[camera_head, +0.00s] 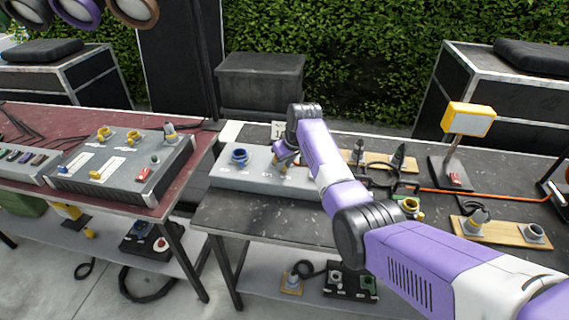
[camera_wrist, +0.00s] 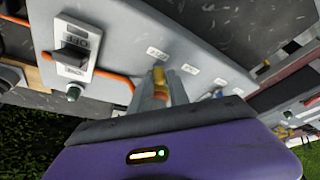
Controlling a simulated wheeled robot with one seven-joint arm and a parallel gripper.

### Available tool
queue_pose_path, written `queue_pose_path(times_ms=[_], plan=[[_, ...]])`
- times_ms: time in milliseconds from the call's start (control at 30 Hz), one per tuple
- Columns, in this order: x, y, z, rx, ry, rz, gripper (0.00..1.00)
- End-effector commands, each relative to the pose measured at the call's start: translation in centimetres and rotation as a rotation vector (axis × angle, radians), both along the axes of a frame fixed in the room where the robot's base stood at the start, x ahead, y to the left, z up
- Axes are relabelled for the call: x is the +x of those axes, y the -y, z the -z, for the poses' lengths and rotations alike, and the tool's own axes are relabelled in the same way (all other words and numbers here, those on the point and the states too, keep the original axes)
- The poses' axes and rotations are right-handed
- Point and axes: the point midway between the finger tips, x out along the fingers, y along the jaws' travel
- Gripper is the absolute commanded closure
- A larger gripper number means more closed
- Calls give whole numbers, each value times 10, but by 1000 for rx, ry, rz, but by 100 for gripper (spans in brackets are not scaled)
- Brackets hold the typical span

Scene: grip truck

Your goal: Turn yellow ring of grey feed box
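The grey feed box (camera_head: 225,176) lies on the dark table at the middle of the head view, with a blue ring (camera_head: 239,157) on its left part. In the wrist view the box's grey panel (camera_wrist: 190,48) carries printed labels. The yellow ring (camera_wrist: 159,78) shows between the two fingers of my gripper (camera_wrist: 160,91). In the head view my gripper (camera_head: 285,158) points down at the yellow ring (camera_head: 284,168), partly covering it. The fingers flank the ring closely, but I cannot tell whether they press on it. The ring's far side is hidden.
Another grey box (camera_head: 125,180) with yellow rings stands on the red table at left.

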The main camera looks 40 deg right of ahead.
Motion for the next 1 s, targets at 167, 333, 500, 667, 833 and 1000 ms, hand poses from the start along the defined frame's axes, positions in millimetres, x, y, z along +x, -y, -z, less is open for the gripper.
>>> queue_pose_path(times_ms=[167,333,500,667,833,1000], plan=[[0,0,0,0,0,0,100],[0,0,0,0,0,3,100],[1,-2,0,1,0,35,100],[3,-7,0,0,-1,112,100],[8,-14,1,0,-1,243,100],[15,-20,3,1,0,398,100]])
